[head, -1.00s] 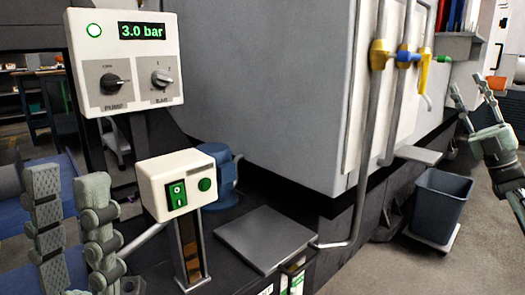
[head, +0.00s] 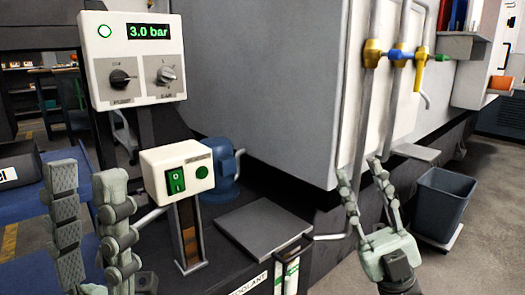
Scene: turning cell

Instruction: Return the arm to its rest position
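My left gripper (head: 88,195) is at the lower left in the head view, its two grey-green fingers pointing up with a gap between them and nothing held. It is left of the small white switch box (head: 178,158) with a green rocker switch and a green button. My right gripper (head: 363,178) is at the lower right of centre, fingers up and spread apart, empty. It is in front of the machine's lower edge, between the grey plate (head: 264,232) and the bin. Contact with anything behind it cannot be told.
The control panel (head: 133,72) reads 3.0 bar and carries two knobs. Grey pipes with yellow and blue valves (head: 400,54) run down the machine front (head: 290,90). A dark bin (head: 441,203) stands on the floor at right. Open floor lies beyond it.

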